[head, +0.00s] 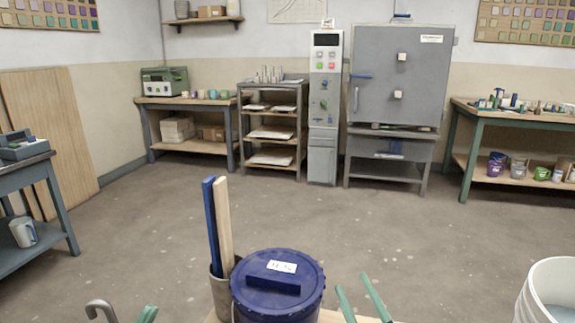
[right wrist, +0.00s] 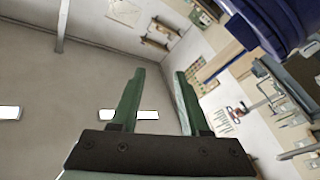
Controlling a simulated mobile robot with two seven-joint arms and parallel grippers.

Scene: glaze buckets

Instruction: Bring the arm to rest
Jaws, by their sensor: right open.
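My right gripper (head: 351,282) has its two green fingers apart, to the right of the blue lidded bucket (head: 277,304) at the bottom of the head view. In the right wrist view the fingers (right wrist: 158,72) stand apart with nothing between them. The blue bucket also shows there at the upper right (right wrist: 285,22), beside the fingers and not touching them. A green tip, seemingly of my left gripper (head: 148,314), just shows at the bottom edge left of the bucket; most of it is out of frame.
A grey container (head: 222,290) holding a blue and a wooden stick stands against the bucket's left. A grey hooked handle (head: 100,308) is at bottom left. A white bucket (head: 550,297) stands at bottom right. The floor (head: 290,215) beyond is clear up to the kiln (head: 400,75).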

